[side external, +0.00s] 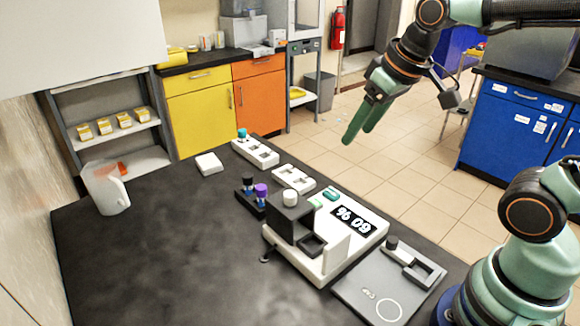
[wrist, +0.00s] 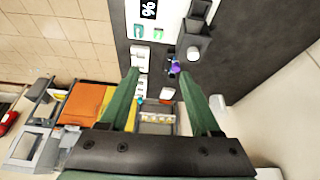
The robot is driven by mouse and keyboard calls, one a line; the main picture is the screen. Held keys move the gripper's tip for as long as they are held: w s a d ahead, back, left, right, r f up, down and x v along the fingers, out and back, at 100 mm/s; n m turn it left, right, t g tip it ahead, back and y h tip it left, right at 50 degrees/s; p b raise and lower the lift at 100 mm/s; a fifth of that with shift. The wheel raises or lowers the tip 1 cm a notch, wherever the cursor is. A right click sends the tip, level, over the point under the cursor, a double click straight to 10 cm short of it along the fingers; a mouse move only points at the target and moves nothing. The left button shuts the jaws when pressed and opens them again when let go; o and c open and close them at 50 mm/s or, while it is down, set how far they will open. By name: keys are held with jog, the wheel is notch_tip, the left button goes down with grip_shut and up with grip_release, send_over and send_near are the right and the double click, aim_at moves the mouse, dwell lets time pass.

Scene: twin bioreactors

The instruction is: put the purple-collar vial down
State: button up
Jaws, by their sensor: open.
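The purple-collar vial (side external: 261,191) stands upright in a small black rack (side external: 262,213) on the dark bench, left of the white device. In the wrist view the purple-collar vial (wrist: 175,67) shows beyond my fingers, between their tips in the picture. My gripper (side external: 357,137) is open and empty. It hangs high, to the upper right of the vial in the side view and clear of it. Its two green fingers (wrist: 161,76) are spread in the wrist view.
A dark-capped vial (side external: 248,181) stands in the same black rack. A white rack (side external: 254,152) with a blue-capped vial (side external: 242,133) and a second white rack (side external: 293,179) stand behind. The white device (side external: 345,245) is to the right; a jug (side external: 106,188) is left. The front-left bench is clear.

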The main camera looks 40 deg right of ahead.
jog(key=shift+s+d+f+m+t, duration=0.15)
jog(key=shift+s+f, duration=0.3)
jog(key=shift+s, duration=0.3)
jog(key=shift+s+d+f+m+t, duration=0.15)
jog(key=shift+s+f, duration=0.3)
jog(key=shift+s, duration=0.3)
